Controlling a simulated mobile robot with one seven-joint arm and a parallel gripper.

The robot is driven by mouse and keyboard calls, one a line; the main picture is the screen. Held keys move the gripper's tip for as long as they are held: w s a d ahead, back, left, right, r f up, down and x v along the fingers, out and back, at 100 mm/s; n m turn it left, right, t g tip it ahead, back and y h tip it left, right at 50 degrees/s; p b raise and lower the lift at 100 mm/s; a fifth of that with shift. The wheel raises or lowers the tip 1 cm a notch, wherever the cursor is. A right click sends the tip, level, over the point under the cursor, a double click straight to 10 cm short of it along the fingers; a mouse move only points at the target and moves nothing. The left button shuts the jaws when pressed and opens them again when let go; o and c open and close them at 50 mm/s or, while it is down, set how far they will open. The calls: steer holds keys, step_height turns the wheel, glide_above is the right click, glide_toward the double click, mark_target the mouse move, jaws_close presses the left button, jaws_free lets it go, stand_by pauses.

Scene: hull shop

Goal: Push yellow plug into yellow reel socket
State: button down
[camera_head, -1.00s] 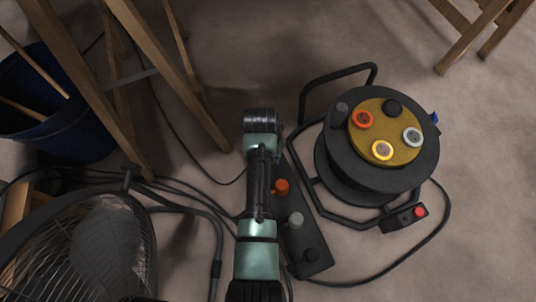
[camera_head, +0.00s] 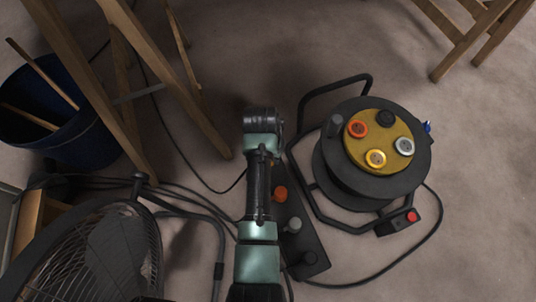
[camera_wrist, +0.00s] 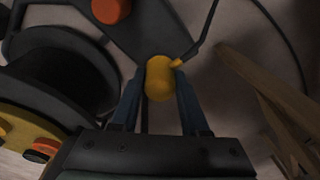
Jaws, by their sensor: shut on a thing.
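The yellow plug (camera_wrist: 159,84) is between the two fingers of my gripper (camera_wrist: 160,90) in the wrist view, and the gripper is shut on it. A dark cable runs from it to the upper right. In the head view my wrist hides the plug and fingers. The cable reel (camera_head: 402,189) stands right of my arm in the head view. Its yellow-brown face carries the yellow socket (camera_head: 376,158) at the lower edge, apart from my gripper.
A dark power strip (camera_head: 299,243) with orange, grey and black plugs lies beside and partly under my arm. Orange (camera_head: 358,129), grey (camera_head: 404,146) and black (camera_head: 386,118) sockets share the reel face. A fan (camera_head: 110,255), blue bucket (camera_head: 75,140), wooden legs and loose cables are nearby.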

step_height(320, 180, up, 5)
steer(key=shift+f+p, duration=0.1)
steer(key=shift+p, duration=1.15)
steer(key=shift+r, duration=0.25)
step_height(320, 180, up, 25)
steer(key=n+p, duration=0.4)
steer(key=p, duration=1.2)
steer(key=shift+s+y, duration=0.4)
steer(key=shift+s, duration=0.05)
steer(key=shift+d, duration=0.1)
